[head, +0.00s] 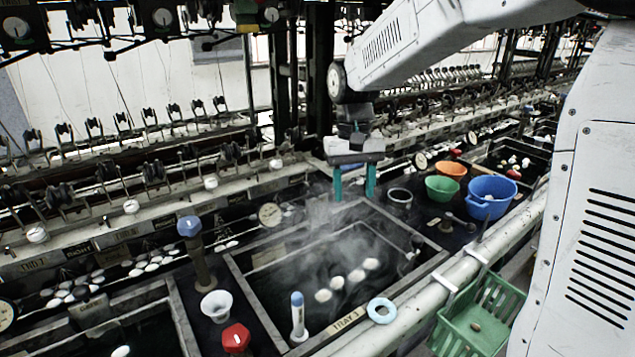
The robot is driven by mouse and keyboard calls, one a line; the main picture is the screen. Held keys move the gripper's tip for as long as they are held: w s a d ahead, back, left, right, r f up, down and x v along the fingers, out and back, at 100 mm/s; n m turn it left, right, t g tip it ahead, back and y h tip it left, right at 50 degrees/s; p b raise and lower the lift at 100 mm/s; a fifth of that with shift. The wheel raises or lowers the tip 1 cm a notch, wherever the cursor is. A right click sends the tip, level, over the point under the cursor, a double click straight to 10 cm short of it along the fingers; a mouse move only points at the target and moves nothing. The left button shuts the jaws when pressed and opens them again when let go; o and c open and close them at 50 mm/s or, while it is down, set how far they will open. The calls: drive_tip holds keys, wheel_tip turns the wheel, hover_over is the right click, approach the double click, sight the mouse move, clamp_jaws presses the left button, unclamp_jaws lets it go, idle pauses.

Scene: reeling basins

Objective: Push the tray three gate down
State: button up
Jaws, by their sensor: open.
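Tray three (236,283) is a dark, steaming basin with a grey rim, marked by a "TRAY 3" label (348,320) on its near edge. Several white cocoons (340,282) float in it. A small dark fitting (413,247) stands at its right wall, and a tan plate (268,255) shows inside its far left; I cannot tell whether either is the gate. My gripper (355,184) points down over the basin's far edge, its two teal fingers apart with nothing between them. I cannot tell its exact height above the rim.
A blue ring (381,310) lies nearby. Green (442,188), orange (450,169) and blue (491,197) bowls stand right.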

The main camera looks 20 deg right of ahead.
drive_tip(key=w+f+m, duration=0.1)
drive_tip(key=w, duration=0.6)
drive_tip(key=w+a+f+m+t, duration=0.1)
drive_tip(key=w, duration=0.6)
drive_tip(key=w+m, duration=0.1)
drive_tip(key=w, duration=0.6)
drive_tip(key=shift+w+a+f+t, duration=0.25)
drive_tip(key=shift+f+t, duration=0.05)
drive_tip(key=shift+f, duration=0.1)
drive_tip(key=shift+r+m, duration=0.15)
drive_tip(key=shift+m, duration=0.25)
hover_over(317, 197)
wheel_tip(317, 197, down, 8)
drive_tip(key=shift+r, duration=0.1)
drive_tip(key=shift+c, duration=0.3)
clamp_jaws()
drive_tip(key=shift+f, duration=2.55)
